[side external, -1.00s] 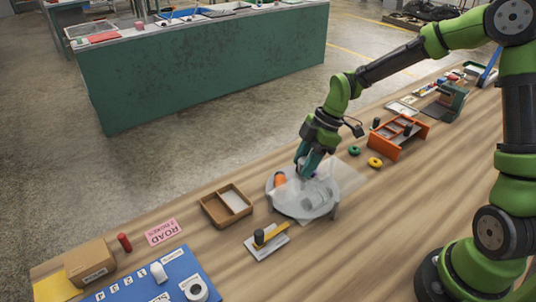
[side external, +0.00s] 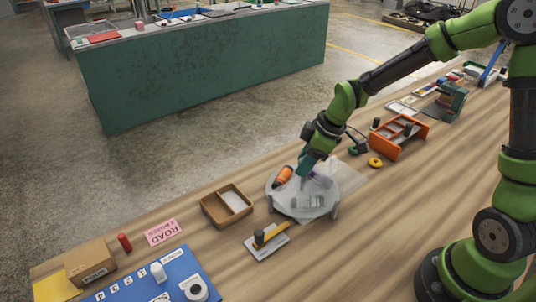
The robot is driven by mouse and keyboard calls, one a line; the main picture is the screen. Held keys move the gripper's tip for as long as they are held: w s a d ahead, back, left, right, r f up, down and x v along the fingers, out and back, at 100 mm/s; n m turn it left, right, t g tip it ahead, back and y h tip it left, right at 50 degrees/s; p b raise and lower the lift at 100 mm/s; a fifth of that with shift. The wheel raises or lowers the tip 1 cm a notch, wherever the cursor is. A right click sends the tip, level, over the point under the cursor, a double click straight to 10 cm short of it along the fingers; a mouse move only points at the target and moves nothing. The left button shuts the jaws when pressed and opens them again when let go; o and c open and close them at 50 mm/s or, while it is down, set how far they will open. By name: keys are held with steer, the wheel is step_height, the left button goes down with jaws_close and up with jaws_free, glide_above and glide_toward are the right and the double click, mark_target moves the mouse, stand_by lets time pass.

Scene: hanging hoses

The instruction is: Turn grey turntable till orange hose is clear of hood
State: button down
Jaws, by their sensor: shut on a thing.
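The round grey turntable (side external: 282,207) sits on the bench below my gripper. The orange hose (side external: 283,175) is a short, tilted piece at the turntable's far left side, just left of my gripper. The clear hood (side external: 349,179) is a see-through cover over the right part of the turntable; its edges are hard to make out. The orange hose shows left of the hood, but I cannot tell the exact gap. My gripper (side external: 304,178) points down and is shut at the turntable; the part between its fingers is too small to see. A purple piece (side external: 322,178) shows just right of my gripper.
A wooden divided tray (side external: 211,211) stands close left of the turntable. A yellow-handled tool on a plate (side external: 266,241) lies in front. An orange rack (side external: 389,144) and a yellow ring (side external: 375,162) are to the right.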

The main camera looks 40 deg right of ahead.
steer(key=shift+w+r+m+t+h, duration=0.1)
steer(key=shift+m+t+h, duration=0.15)
steer(key=shift+m, duration=0.7)
steer(key=shift+w+r+m+t+h, duration=0.15)
steer(key=shift+m+h, duration=0.1)
steer(key=shift+m, duration=0.7)
steer(key=shift+s+d+f+m+h, duration=0.1)
steer(key=shift+m+h, duration=0.2)
steer(key=shift+m, duration=0.4)
steer(key=c, duration=1)
jaws_free()
steer(key=o, duration=0.3)
steer(key=shift+s, duration=0.1)
steer(key=shift+f, duration=0.1)
steer(key=v, duration=1.7)
steer(key=shift+s, duration=0.1)
